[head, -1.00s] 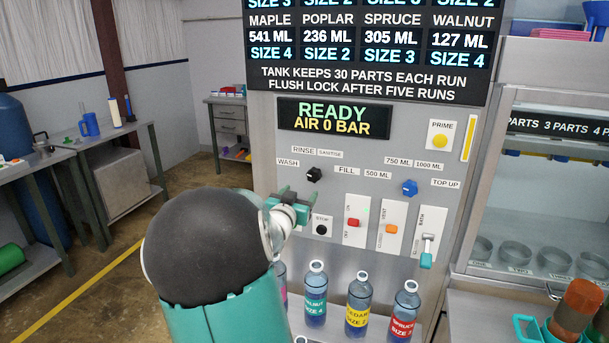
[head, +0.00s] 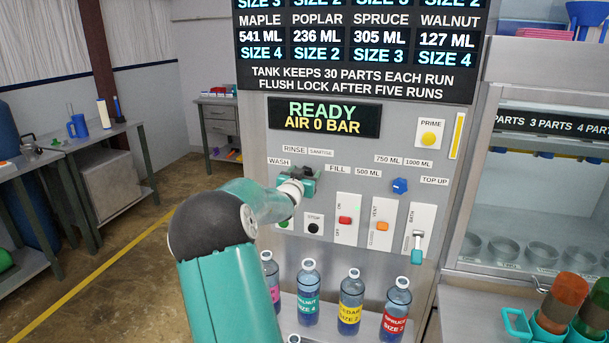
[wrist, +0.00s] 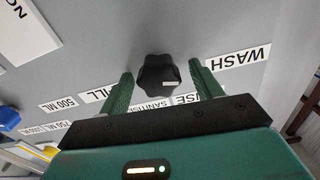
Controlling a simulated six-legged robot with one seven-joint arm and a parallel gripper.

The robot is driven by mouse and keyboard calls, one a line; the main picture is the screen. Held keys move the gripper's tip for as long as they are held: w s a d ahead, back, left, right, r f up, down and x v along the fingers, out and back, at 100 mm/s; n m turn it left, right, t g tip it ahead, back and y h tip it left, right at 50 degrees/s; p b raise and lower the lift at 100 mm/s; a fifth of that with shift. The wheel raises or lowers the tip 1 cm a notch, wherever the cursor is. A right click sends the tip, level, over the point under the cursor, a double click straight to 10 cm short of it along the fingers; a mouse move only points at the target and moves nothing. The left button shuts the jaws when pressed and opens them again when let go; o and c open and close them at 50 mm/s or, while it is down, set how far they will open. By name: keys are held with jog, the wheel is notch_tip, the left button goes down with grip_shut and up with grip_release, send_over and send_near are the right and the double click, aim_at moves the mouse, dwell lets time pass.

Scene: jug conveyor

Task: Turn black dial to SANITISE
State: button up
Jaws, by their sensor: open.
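The black dial (wrist: 157,75) shows in the wrist view between the two green fingers of my gripper (wrist: 161,68). The fingers are open, one on each side, with a gap to the dial. A small pale mark shows on the dial's lower right; I cannot tell which setting it marks. The SANITISE label (wrist: 150,107) is partly hidden by my gripper in the wrist view, and the WASH label (wrist: 238,57) is to the right. In the head view my gripper (head: 304,176) is at the panel and hides most of the dial, below the SANITISE label (head: 320,152).
The stop button (head: 313,228), red switch (head: 345,220) and orange switch (head: 382,227) sit below and right of my gripper. A blue dial (head: 400,186) is further right. Bottles, including a yellow-labelled one (head: 350,313), stand on the shelf below.

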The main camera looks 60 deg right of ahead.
jog(key=c, duration=1)
jog(key=shift+m, duration=0.4)
jog(key=m, duration=0.3)
jog(key=shift+s+m, duration=0.15)
jog(key=shift+m, duration=0.15)
jog(key=m, duration=0.5)
jog(key=shift+f+m, duration=0.15)
jog(key=shift+m, duration=0.15)
jog(key=m, duration=0.4)
jog(key=shift+s, duration=0.1)
jog(key=m, duration=0.5)
jog(key=shift+f+m, duration=0.2)
jog(key=shift+m, duration=0.2)
